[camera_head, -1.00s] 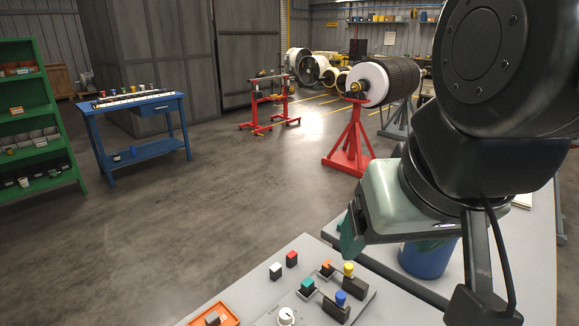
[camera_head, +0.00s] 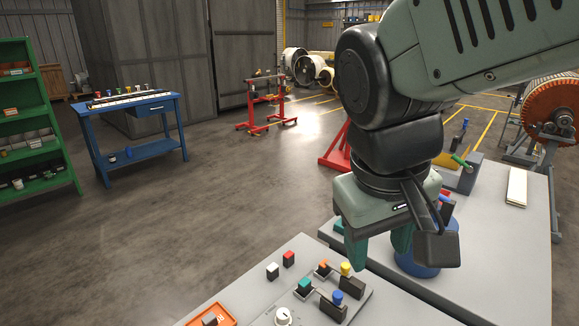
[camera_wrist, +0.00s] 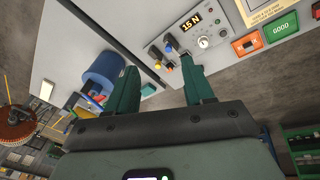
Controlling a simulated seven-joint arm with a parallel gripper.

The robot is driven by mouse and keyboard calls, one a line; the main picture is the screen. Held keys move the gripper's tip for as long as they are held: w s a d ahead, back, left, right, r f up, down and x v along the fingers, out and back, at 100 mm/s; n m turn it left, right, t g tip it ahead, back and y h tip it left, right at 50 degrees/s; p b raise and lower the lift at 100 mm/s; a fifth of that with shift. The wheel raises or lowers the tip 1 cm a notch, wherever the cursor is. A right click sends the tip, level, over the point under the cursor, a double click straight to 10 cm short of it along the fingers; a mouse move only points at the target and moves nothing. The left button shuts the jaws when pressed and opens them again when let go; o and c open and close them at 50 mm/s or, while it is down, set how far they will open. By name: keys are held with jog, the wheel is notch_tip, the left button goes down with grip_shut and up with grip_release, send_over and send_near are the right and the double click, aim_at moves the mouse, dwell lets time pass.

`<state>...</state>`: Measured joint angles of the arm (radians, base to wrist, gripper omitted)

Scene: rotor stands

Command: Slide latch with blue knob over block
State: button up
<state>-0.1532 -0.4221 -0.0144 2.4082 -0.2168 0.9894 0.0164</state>
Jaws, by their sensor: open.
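The latch with the blue knob (camera_head: 337,297) stands on a dark housing on a grey panel at the front table. The blue knob also shows in the wrist view (camera_wrist: 168,39). A teal block (camera_head: 304,286) is to its left, apart from the knob, with a thin bar between them. A second latch with a yellow knob (camera_head: 346,268) is just behind, with an orange block (camera_head: 322,267) to its left. My gripper (camera_head: 380,254) is open and empty, above and to the right of the latches. Its two teal fingers also show in the wrist view (camera_wrist: 158,66).
A white dial (camera_head: 283,316) is on the panel's near side. Loose red (camera_head: 288,258) and white (camera_head: 272,270) blocks lie behind the panel. An orange tray (camera_head: 222,311) is at front left. A blue bin (camera_head: 430,268) stands right of my fingers.

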jog(key=w+f+n+g+h, duration=0.35)
jog(key=w+f+h, duration=0.2)
jog(key=f, duration=0.25)
jog(key=n+t+h, duration=0.9)
jog(key=n+t, duration=0.1)
jog(key=n, duration=0.8)
send_near(334, 297)
jog(key=shift+r+y+x, duration=0.2)
jog(key=shift+y+x, duration=0.05)
jog(key=shift+x, duration=0.9)
jog(key=shift+d+f, duration=0.1)
jog(key=shift+d, duration=0.05)
jog(key=x, duration=1)
jog(key=shift+w+d, duration=0.15)
jog(key=shift+w, duration=0.05)
grip_shut()
